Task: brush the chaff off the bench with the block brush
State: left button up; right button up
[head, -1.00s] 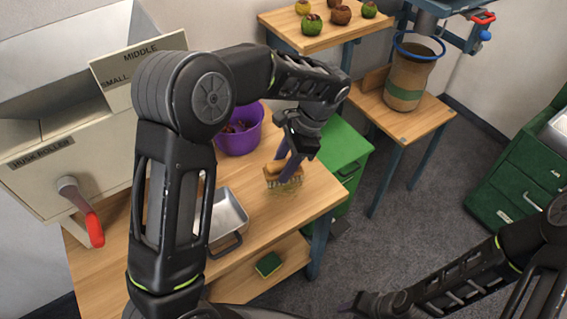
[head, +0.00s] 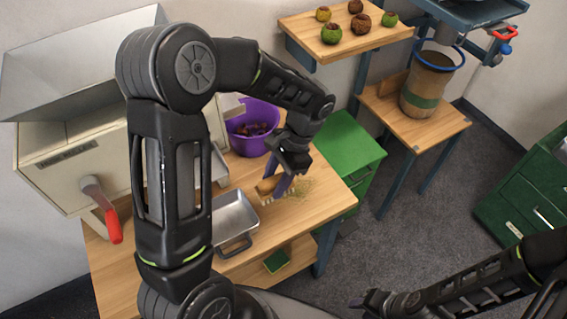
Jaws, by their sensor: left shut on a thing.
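The block brush (head: 268,187) has a wooden back and pale bristles. My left gripper (head: 281,184) is shut on it, holding it low over the bench (head: 262,227); I cannot tell whether the bristles touch the top. The chaff (head: 308,188) is a thin patch of pale bits on the bench, just right of the brush and near the bench's right edge. My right gripper (head: 362,301) is low at the bottom of the head view, over the floor and away from the bench; its fingers are too small and dark to read.
A purple bowl (head: 270,117) with brown contents stands behind the brush. A metal pan (head: 236,214) lies left of it. The husk roller (head: 60,163) with a red-handled crank stands at left. A green cabinet (head: 350,140) is beyond the bench's right end. A sponge (head: 276,261) lies on the lower shelf.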

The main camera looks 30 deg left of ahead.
pick_arm(q)
jog(key=shift+w+f, duration=0.15)
jog(key=shift+w, duration=0.05)
